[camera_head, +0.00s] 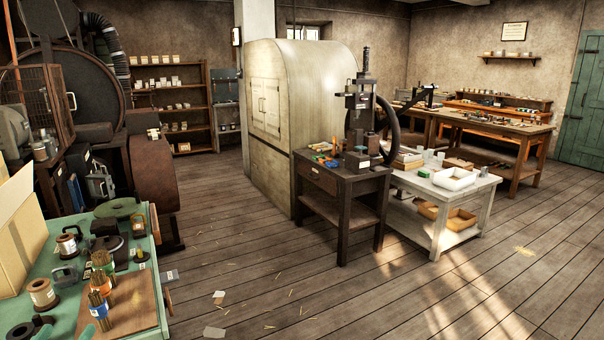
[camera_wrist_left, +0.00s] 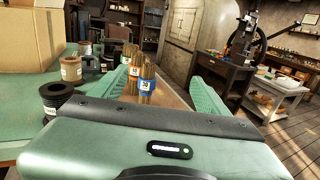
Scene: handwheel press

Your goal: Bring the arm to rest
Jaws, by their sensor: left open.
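My left gripper (camera_wrist_left: 160,78) shows in the left wrist view as a green body with two ribbed green fingers spread wide apart. It is open, with nothing clamped between the fingers. Bundles of thin rods, one with a blue label (camera_wrist_left: 148,84) and one with an orange label (camera_wrist_left: 132,70), stand beyond it on the green bench. My right gripper is not in view.
The green bench (camera_head: 75,262) also holds a cardboard box (camera_head: 20,230), a tan spool (camera_head: 41,294) and a black spool (camera_wrist_left: 57,98). The handwheel press (camera_head: 362,118) stands on a dark table (camera_head: 340,182), beside a white table (camera_head: 440,215). The plank floor in front is mostly open.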

